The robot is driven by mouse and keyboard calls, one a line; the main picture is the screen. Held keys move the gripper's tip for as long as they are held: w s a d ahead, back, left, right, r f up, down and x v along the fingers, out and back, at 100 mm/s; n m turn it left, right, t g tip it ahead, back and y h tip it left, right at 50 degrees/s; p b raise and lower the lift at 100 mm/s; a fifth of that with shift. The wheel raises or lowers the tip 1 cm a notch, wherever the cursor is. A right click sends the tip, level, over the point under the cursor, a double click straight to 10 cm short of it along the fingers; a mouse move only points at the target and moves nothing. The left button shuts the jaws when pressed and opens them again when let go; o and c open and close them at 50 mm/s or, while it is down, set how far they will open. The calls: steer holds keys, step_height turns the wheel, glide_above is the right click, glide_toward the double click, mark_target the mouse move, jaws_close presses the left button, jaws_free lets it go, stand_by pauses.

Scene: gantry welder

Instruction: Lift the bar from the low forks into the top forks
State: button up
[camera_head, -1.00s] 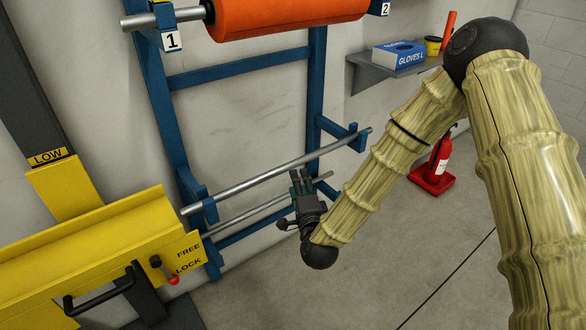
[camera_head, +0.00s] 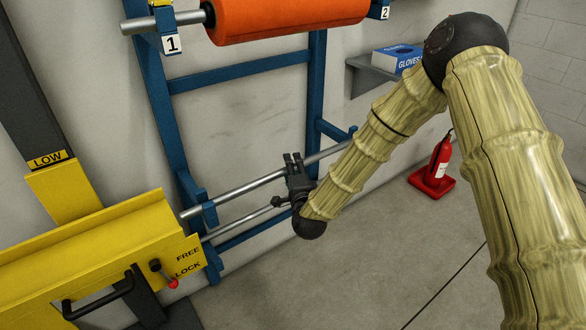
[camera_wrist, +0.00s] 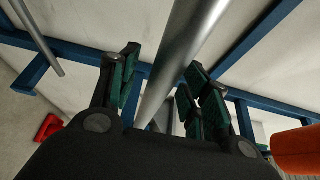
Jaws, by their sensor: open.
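A long steel bar (camera_head: 240,190) lies across the blue rack, its left part in a blue fork (camera_head: 209,213). A second, thinner-looking bar (camera_head: 240,222) runs below it. My gripper (camera_head: 293,158) is at the upper of these two bars, right of its middle. In the wrist view, a bar (camera_wrist: 185,50) passes between my open fingers (camera_wrist: 163,72), with gaps visible on both sides. The top forks, tagged 1 (camera_head: 168,34) and 2 (camera_head: 381,10), carry a bar with an orange roll (camera_head: 285,18).
A yellow beam (camera_head: 90,245) with a FREE/LOCK lever (camera_head: 165,275) stands at the left. A shelf (camera_head: 372,78) with a glove box (camera_head: 397,58) and a red extinguisher (camera_head: 440,160) are at the right. The floor in front is clear.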

jaws_close()
steer(key=shift+r, duration=0.1)
step_height(320, 180, up, 10)
steer(key=shift+p, duration=0.35)
stand_by(0.5)
